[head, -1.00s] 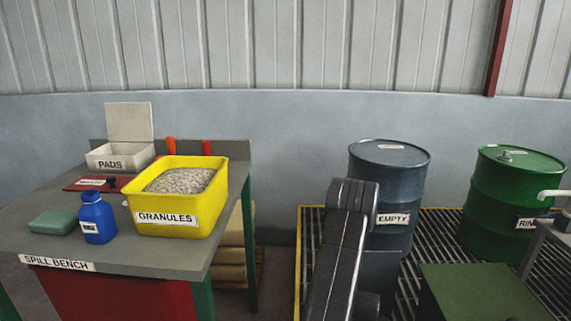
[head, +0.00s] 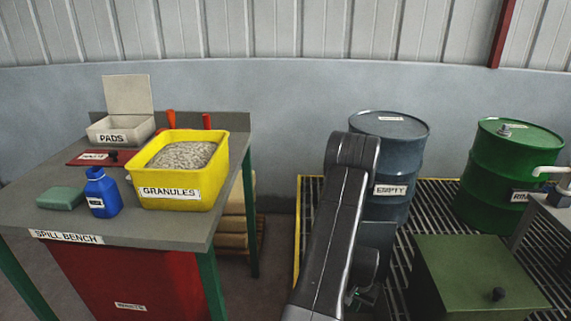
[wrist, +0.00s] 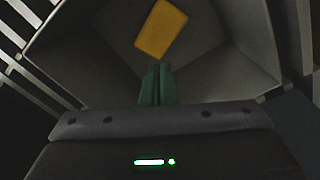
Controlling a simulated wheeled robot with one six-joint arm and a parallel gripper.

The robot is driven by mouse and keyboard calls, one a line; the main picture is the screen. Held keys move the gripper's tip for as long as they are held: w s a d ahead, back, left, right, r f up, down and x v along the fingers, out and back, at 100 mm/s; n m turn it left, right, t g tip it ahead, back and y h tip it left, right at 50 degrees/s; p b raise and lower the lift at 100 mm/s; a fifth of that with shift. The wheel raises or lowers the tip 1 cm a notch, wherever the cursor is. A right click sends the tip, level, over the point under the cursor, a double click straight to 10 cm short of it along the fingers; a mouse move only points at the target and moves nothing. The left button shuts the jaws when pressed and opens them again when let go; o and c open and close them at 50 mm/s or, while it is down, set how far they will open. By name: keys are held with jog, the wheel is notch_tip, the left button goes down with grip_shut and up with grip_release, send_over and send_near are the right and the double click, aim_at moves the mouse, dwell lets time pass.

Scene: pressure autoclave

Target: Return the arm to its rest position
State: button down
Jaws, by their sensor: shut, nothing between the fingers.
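My arm (head: 335,230) rises in the lower middle of the head view, in front of the drum labelled EMPTY. My gripper (wrist: 157,70) shows in the wrist view, its green fingers together with nothing between them. It points into or over a grey open-topped container (wrist: 215,55). A yellow block-like thing (wrist: 162,29) lies inside it, apart from the fingertips. In the head view my arm hides most of the gripper.
The spill bench (head: 180,232) at left holds a yellow granules tub (head: 180,190), a blue bottle (head: 102,195) and a pads box (head: 120,128). The EMPTY drum (head: 393,150), green drum (head: 505,170) and green lidded box (head: 470,270) stand at right.

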notch_tip(320, 180, down, 16)
jog(key=b, duration=0.8)
jog(key=shift+r, duration=0.1)
jog(key=shift+r+p, duration=0.7)
jog(key=shift+p, duration=0.15)
jog(key=shift+r, duration=0.35)
jog(key=shift+r, duration=0.15)
